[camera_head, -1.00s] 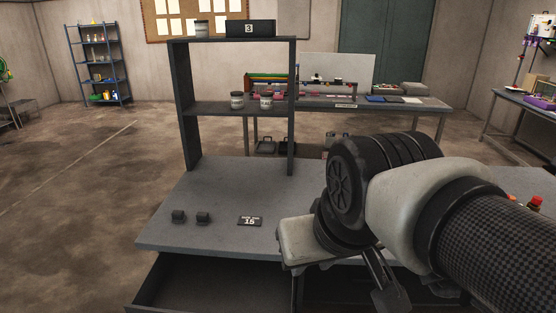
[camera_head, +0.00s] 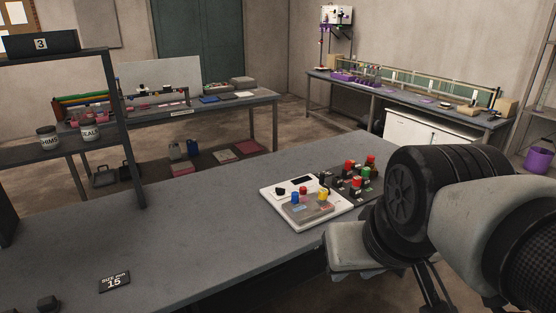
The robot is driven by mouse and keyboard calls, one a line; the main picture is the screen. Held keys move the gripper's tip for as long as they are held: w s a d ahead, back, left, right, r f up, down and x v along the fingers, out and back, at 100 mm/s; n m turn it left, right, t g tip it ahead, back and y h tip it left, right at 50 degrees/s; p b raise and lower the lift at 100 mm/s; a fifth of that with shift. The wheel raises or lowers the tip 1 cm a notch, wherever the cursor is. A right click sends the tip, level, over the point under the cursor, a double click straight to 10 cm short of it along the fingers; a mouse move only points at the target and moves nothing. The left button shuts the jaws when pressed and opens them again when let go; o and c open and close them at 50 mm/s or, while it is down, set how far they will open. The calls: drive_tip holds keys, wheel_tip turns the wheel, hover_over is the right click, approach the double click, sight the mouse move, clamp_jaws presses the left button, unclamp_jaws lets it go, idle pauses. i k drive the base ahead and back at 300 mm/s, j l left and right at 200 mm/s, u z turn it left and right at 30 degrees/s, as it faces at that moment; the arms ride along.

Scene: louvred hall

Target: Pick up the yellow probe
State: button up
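A small yellow-topped piece (camera_head: 322,194), which looks like the yellow probe, stands on a grey block on a white device (camera_head: 275,200) on the workbench. A blue-topped piece (camera_head: 295,197) and a red-topped one (camera_head: 303,191) stand beside it to the left. My gripper (camera_head: 432,288) points down at the lower right, apart from the yellow piece and nearer the camera. The wrist partly hides its fingers, so I cannot tell whether they are open or shut.
The workbench (camera_head: 190,235) is clear to the left, apart from a "15" sign (camera_head: 115,281) and small dark blocks. A shelf frame (camera_head: 124,130) rises at its left.

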sight(322, 192)
drive_tip(key=z, duration=0.25)
drive_tip(key=i+l+z, duration=0.25)
drive_tip(key=i, duration=0.4)
drive_tip(key=i+l+z, duration=0.1)
drive_tip(key=i+z, duration=0.15)
drive_tip(key=i, duration=0.4)
